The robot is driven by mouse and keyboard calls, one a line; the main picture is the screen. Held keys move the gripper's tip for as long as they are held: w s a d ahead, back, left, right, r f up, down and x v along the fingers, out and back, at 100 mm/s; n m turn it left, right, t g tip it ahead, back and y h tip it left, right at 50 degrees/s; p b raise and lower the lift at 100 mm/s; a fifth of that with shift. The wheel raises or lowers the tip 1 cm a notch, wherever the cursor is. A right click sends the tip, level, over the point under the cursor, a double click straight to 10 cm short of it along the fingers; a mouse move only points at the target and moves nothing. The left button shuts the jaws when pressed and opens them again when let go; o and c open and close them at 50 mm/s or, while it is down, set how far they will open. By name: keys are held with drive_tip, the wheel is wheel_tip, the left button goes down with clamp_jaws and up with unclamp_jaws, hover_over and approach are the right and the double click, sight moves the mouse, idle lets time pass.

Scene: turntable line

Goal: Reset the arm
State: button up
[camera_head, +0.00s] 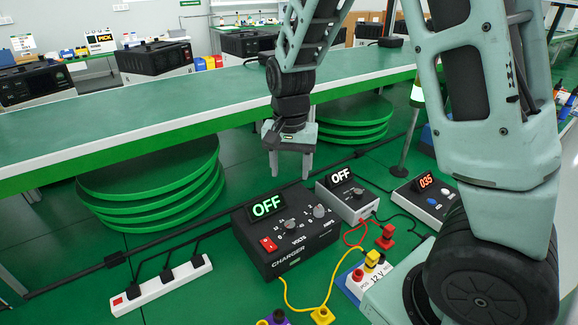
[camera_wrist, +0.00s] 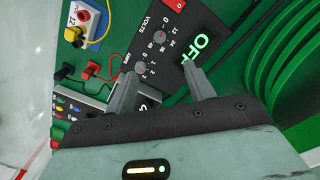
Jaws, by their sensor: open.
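My gripper (camera_head: 290,162) hangs from my arm above the back edge of the black charger, in front of the long green table. Its two fingers are apart with nothing between them. In the wrist view my gripper (camera_wrist: 160,85) is also open and empty, with the charger's dials and lit OFF display beyond the fingers. The black charger (camera_head: 288,258) shows OFF, a red switch and knobs marked volts and amps. It also shows in the wrist view (camera_wrist: 172,68). I cannot tell the exact gap between fingers and charger.
A grey box reading OFF (camera_head: 347,203) and a meter reading 035 (camera_head: 424,200) stand right of the charger. Red and yellow cables run in front. A white power strip (camera_head: 162,286) lies at left. The green table (camera_head: 150,115) and stacked green discs (camera_head: 155,195) are behind.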

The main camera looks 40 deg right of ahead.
drive_tip(key=s+a+r+n+y, duration=0.1)
drive_tip(key=s+a+r+n, duration=0.3)
drive_tip(key=s+a+n, duration=1.25)
drive_tip(key=s+a, duration=0.2)
drive_tip(key=s, duration=0.3)
drive_tip(key=shift+s+a+r, duration=0.25)
drive_tip(key=shift+s+r, duration=0.05)
drive_tip(key=shift+s, duration=0.1)
